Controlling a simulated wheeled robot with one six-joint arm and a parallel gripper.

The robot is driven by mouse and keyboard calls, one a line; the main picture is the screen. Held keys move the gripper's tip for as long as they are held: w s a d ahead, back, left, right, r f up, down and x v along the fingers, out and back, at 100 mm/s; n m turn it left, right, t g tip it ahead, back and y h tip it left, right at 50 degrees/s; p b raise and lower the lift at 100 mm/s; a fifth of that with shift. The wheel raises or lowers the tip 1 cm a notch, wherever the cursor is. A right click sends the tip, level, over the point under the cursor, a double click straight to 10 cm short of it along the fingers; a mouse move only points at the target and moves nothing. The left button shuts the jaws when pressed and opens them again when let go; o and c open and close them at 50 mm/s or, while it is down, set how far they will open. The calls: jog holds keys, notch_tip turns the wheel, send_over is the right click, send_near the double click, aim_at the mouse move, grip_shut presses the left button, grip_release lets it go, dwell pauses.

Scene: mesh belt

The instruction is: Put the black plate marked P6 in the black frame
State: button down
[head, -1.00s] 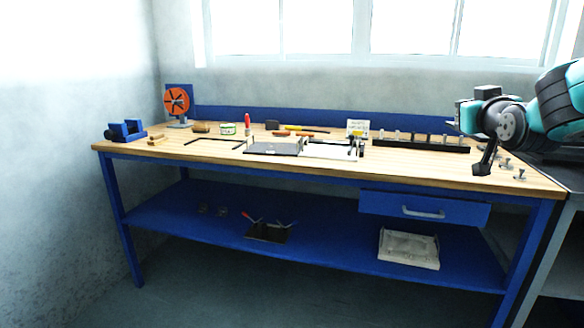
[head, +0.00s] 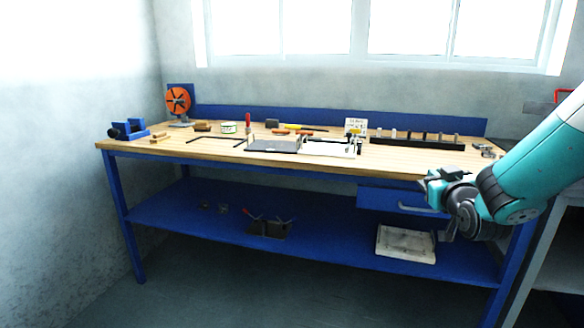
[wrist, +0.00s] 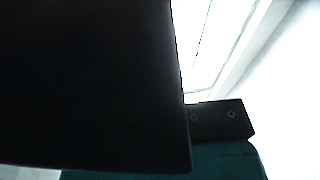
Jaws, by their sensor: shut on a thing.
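A large flat black thing (wrist: 90,80), which looks like the black plate, fills the left of the wrist view. No P6 mark can be read on it. A dark block with two holes (wrist: 220,120), seemingly part of my gripper, is at its right edge. In the head view my gripper (head: 449,228) is at the lower right, in front of the bench and below its top. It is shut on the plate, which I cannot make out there. A thin black frame (head: 200,146) lies flat on the left half of the bench top, with bare wood inside it.
The wooden bench top (head: 180,150) also bears a dark grey plate (head: 275,146), a white panel (head: 325,149), a black rack with pegs (head: 415,141), a blue vise (head: 128,130) and an orange disc (head: 178,100). A drawer (head: 385,198) and a lower shelf (head: 330,238) are below.

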jog(key=s+a+f+y, duration=0.1)
jog(key=s+a+f, duration=0.15)
jog(key=f, duration=0.55)
jog(key=s+a+f, duration=0.1)
jog(key=s+f, duration=0.2)
jog(key=f, duration=0.4)
notch_tip(320, 180, up, 11)
jog(key=p, duration=1.2)
jog(key=s+f, duration=0.6)
jog(key=f, duration=0.6)
jog(key=shift+d+n, duration=0.15)
jog(key=shift+n, duration=0.15)
